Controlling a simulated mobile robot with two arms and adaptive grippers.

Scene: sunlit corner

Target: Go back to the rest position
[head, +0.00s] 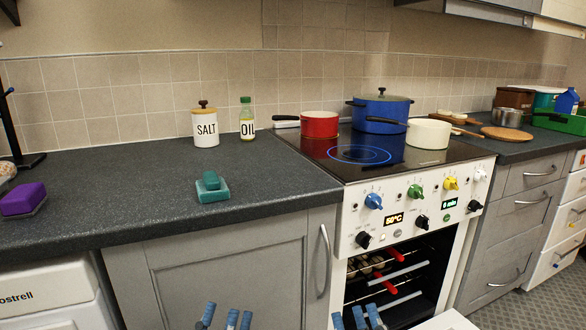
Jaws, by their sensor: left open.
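My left gripper (227,317) shows at the bottom edge of the head view, in front of the grey cabinet door. Its blue-tipped fingers stand apart and hold nothing that I can see. My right gripper (355,318) is at the bottom edge too, further right, in front of the oven. Its blue-tipped fingers also stand apart, with nothing visible between them. The lower parts of both grippers and both arms are cut off by the frame.
The dark worktop (130,200) carries a purple sponge (22,199), a teal block (211,188), a salt jar (205,127) and an oil bottle (247,119). A red pot (319,125), blue pot (382,110) and white pan (428,134) stand on the hob. The oven (385,285) appears open.

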